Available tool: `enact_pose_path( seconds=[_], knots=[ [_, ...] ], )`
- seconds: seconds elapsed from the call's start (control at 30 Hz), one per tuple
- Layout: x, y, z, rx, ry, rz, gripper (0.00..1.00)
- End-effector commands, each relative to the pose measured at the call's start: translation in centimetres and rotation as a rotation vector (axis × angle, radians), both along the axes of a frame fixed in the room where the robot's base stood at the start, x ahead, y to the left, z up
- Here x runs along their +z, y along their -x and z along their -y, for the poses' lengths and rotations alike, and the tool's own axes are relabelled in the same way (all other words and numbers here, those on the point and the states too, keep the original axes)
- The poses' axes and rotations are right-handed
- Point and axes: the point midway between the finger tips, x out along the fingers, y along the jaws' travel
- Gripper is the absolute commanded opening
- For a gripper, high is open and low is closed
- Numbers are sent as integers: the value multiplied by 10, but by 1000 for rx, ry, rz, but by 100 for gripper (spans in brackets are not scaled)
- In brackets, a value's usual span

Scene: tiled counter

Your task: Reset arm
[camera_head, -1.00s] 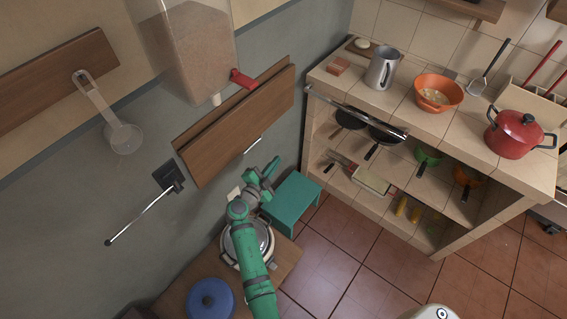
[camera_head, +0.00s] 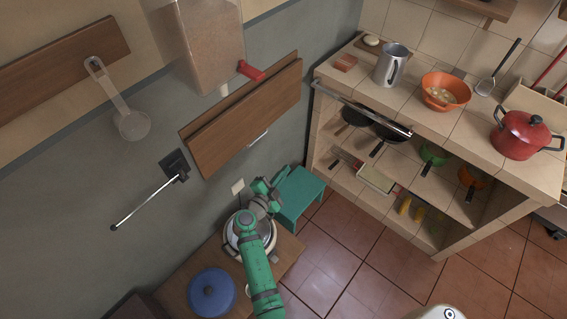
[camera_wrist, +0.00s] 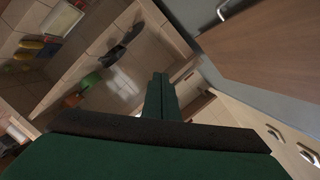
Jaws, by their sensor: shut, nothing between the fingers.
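My green arm reaches up from the bottom of the head view, over a white round cooker on a low wooden table. My gripper (camera_head: 271,184) is at its far end, beside the grey wall and next to a teal stool (camera_head: 299,193). In the wrist view my gripper (camera_wrist: 160,80) has its two green fingers together, with nothing held. The fingers point toward open space between the shelf unit and a brown wooden panel.
The tiled counter (camera_head: 462,122) at right holds a metal pitcher (camera_head: 391,64), an orange bowl (camera_head: 446,91) and a red pot (camera_head: 521,135). A wooden wall panel (camera_head: 245,115) hangs above my gripper. A blue pot (camera_head: 211,292) stands on the low table (camera_head: 184,277). The tiled floor is open.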

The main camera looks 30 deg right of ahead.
Motion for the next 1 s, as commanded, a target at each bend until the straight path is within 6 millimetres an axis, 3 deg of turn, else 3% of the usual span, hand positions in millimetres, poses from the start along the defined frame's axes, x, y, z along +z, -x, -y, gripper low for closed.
enact_pose_path(
  seconds=[0.13, 0.33, 0.77, 0.87, 1.0],
  knots=[
    [-2, 16, -28, 8, 1, -1, 0],
    [-2, 29, -52, 14, 0, 0, 0],
    [-4, 38, -52, 6, 0, -6, 0],
    [-14, 47, -57, 40, 0, -51, 0],
    [-43, 76, -75, 158, 5, -189, 0]
  ],
)
